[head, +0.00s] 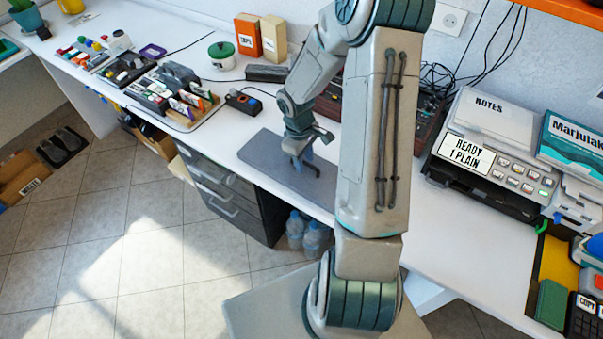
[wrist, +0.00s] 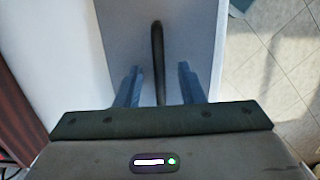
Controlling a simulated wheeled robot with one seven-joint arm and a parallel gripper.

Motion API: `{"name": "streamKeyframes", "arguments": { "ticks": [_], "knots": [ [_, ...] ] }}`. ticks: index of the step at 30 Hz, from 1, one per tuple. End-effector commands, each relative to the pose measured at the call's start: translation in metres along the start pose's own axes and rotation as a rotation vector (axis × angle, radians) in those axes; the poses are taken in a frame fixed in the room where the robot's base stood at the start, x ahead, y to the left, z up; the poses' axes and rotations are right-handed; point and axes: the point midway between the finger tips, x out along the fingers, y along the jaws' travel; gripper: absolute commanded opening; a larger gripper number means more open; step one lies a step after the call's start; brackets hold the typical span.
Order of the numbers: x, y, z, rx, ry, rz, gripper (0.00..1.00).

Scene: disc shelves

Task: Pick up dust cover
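The dust cover appears to be the flat grey panel (head: 262,156) lying on the white desk, left of my upper arm. It fills the middle of the wrist view (wrist: 118,38), with a dark bar-like handle (wrist: 157,50) along it. My gripper (head: 299,163) is over the panel, pointing down. In the wrist view my gripper (wrist: 159,78) is open, its two blue fingers on either side of the handle, with a gap on each side. The heights of fingertips and handle are hard to tell. My arm hides part of the panel's right side.
A small dark box with a red button (head: 243,102) stands behind the panel's left end. A printer-like machine (head: 490,150) stands to the right. The desk's front edge runs close beside the panel, above drawers (head: 222,190).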

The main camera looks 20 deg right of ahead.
Motion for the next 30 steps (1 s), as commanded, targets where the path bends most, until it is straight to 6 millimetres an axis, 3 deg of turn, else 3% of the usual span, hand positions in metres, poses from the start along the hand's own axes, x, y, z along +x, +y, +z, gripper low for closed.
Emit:
{"name": "streamKeyframes", "arguments": {
  "ticks": [7, 11, 12, 23, 30],
  "knots": [
    [0.002, 0.000, 0.000, -0.001, 0.000, 0.001, 0.35],
    [0.002, 0.000, 0.000, -0.001, 0.000, 0.001, 0.02],
    [0.002, 0.000, 0.000, -0.001, 0.000, 0.001, 0.00],
    [0.000, 0.000, 0.000, -0.001, 0.001, 0.002, 0.00],
    [-0.018, 0.001, 0.002, 0.000, 0.003, 0.004, 0.00]
  ]
}}
